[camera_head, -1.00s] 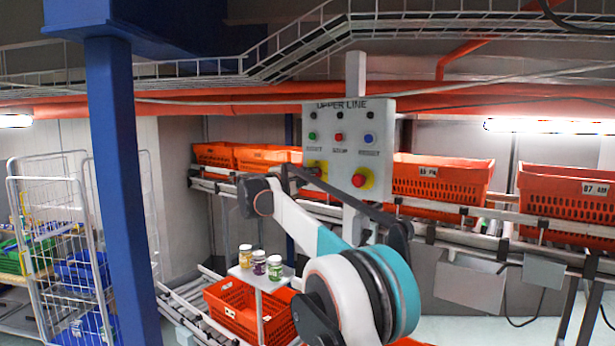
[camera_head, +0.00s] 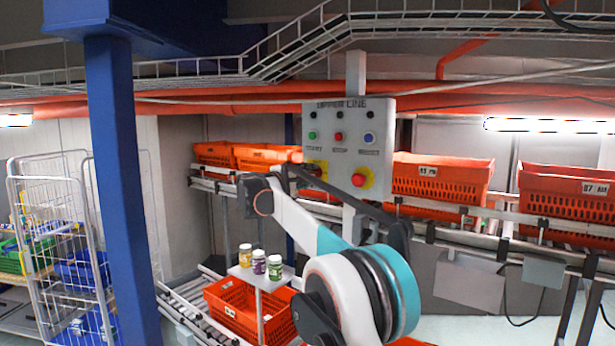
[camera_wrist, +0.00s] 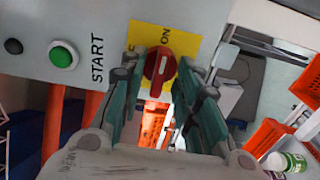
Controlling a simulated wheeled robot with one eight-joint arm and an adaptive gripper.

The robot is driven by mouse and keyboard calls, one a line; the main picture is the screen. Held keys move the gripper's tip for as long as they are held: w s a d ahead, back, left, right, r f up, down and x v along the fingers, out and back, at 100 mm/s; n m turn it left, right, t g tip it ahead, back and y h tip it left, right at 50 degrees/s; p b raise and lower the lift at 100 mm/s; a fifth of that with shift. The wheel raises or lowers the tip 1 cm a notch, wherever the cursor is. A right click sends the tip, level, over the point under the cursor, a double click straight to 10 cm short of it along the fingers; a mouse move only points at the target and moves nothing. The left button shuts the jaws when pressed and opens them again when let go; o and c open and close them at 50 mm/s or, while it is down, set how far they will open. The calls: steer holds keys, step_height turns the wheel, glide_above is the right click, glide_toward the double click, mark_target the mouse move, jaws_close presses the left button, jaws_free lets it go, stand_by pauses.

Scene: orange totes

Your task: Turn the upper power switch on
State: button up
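The upper line control panel (camera_head: 348,112) is grey-white and stands on a post in the head view. Its power switch is a red rotary knob on a yellow plate (camera_wrist: 190,47) marked ON. The knob (camera_wrist: 158,70) shows in the wrist view, with a pale mark on it lying nearly upright in the picture. My gripper (camera_wrist: 160,78) is open, its two green-grey fingers on either side of the knob. Slim gaps seem to remain, but contact is hard to judge. In the head view my arm hides most of the switch.
A red emergency button (camera_head: 359,180) on yellow sits close right of the switch. A green START button (camera_wrist: 62,55) is beside it in the wrist view. Orange totes (camera_head: 440,180) line the conveyor behind. Several small jars stand on a small white shelf (camera_head: 245,272) below.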

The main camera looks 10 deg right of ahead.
steer(key=v, duration=1.2)
steer(key=s+d+f+m+g+y+b, duration=0.2)
steer(key=s+d+f+b, duration=0.2)
steer(key=s+f+b, duration=0.4)
steer(key=s+d+f+m+g+y+b, duration=0.15)
steer(key=s+d+f+b, duration=0.25)
steer(key=s+f, duration=0.45)
steer(key=s+d+f+m+g+y+b, duration=0.1)
steer(key=s+d+f+y+b, duration=0.2)
steer(key=s+d+f+b, duration=0.5)
steer(key=s+a+f+m+y+b, duration=0.1)
steer(key=s+f+b, duration=0.3)
steer(key=s+f, duration=0.5)
steer(key=s+a+f+m+y+b, duration=0.1)
steer(key=s+a+f+y+b, duration=0.2)
steer(key=s+f, duration=0.7)
steer(key=s+a+f+m+y+b, duration=0.1)
steer(key=s+a+f+y+b, duration=0.2)
steer(key=f, duration=1.5)
steer(key=s+b, duration=0.3)
steer(key=s, duration=0.3)
steer(key=shift+s+m+b, duration=0.2)
steer(key=shift+m+b, duration=0.15)
steer(key=shift+b, duration=0.05)
